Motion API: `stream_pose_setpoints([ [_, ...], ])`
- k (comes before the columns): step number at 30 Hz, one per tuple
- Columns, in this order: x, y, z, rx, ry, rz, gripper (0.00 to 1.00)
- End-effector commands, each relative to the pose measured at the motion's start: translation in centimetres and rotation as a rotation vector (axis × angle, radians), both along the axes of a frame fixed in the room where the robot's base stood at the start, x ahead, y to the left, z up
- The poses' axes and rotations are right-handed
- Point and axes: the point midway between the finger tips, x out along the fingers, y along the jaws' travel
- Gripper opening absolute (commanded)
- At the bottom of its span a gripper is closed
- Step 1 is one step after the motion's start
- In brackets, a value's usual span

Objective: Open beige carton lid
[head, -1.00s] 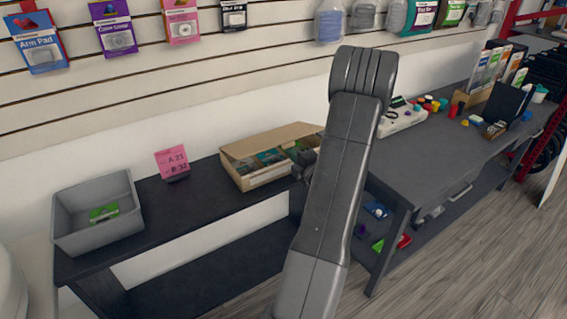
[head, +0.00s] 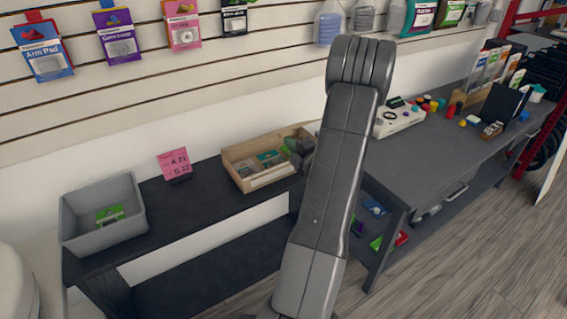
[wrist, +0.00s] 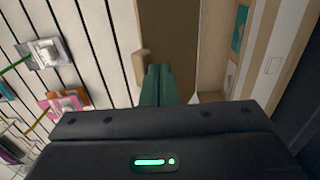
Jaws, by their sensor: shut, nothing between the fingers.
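The beige carton (head: 270,181) stands on the dark bench in the head view, with its top open. Small dark and teal packs show inside it. The lid no longer covers the top; where its panel rests is not clear. In the wrist view, the carton's beige board (wrist: 213,50) lies just right of the fingers. My gripper (wrist: 159,68) has its green fingers together with nothing between them, beside a tan edge. In the head view, my gripper is at the carton's right end, partly hidden by my arm.
A grey bin (head: 104,232) with a green pack stands at the bench's left end. A pink sign (head: 174,163) stands between bin and carton. A slatted wall with hanging packs rises behind. A second table (head: 425,150) with small goods is at right.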

Motion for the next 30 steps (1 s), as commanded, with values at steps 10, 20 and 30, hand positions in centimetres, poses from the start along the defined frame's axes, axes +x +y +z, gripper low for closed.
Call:
stream_pose_setpoints([
  [10,0.1,0.0,0.3,0.000,0.000,0.000,0.00],
  [20,0.6,0.5,1.2,0.000,-0.001,0.001,0.00],
  [30,1.6,1.2,2.4,0.000,-0.001,0.000,0.00],
])
